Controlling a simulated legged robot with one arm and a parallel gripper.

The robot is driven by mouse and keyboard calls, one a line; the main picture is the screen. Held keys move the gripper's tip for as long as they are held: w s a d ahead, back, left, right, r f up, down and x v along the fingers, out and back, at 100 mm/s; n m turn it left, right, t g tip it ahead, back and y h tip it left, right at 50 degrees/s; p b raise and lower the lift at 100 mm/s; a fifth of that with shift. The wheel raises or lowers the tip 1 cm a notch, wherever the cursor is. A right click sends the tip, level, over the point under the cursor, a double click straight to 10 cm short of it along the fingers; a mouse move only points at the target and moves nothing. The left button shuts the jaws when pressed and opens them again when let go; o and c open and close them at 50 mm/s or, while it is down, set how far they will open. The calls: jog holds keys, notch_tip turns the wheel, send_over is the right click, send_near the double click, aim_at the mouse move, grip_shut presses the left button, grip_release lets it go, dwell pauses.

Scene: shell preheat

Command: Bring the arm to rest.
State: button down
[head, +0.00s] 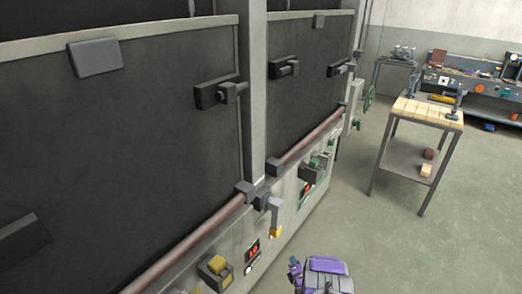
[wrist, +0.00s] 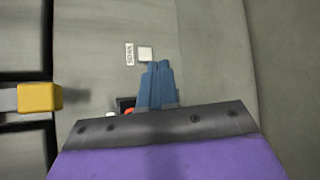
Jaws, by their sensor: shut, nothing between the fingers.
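My gripper (wrist: 158,72) shows in the wrist view with its two blue fingers pressed together, shut and empty. Behind it is the grey front of the machine, with a white button or light (wrist: 146,54) and a small label just past the fingertips. A red button is partly hidden by the fingers. In the head view, purple parts of my arm show at the bottom centre, close to the machine's lower panel; the fingertips cannot be made out there.
The large machine with dark panels (head: 130,120) fills the left. A yellow-tipped lever (head: 275,228) sticks out of its lower panel; its yellow end shows at the wrist view's left (wrist: 40,97). A wooden-topped table (head: 428,112) and a workbench (head: 470,80) stand right. The floor between is clear.

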jog(key=a+r+m+g, duration=0.3)
jog(key=r+m+g, duration=0.35)
jog(key=r, duration=1.35)
jog(key=s+r+m+g+h, duration=0.15)
jog(key=s+r+m, duration=0.55)
jog(key=s+r, duration=0.75)
jog(key=s+r+m+g, duration=0.2)
jog(key=s+r+m, duration=0.1)
jog(key=s, duration=1)
jog(key=s+d+r+m+g, duration=0.1)
jog(key=s+r+m+g, duration=0.2)
jog(key=s, duration=1)
jog(key=s+d+r+m+g, duration=0.1)
jog(key=s+r+m, duration=0.3)
jog(key=s, duration=0.9)
notch_tip(320, 180, up, 4)
jog(key=shift+s+d+f+m+g, duration=0.15)
jog(key=shift+d+f+m+g, duration=0.15)
jog(key=shift+g, duration=0.6)
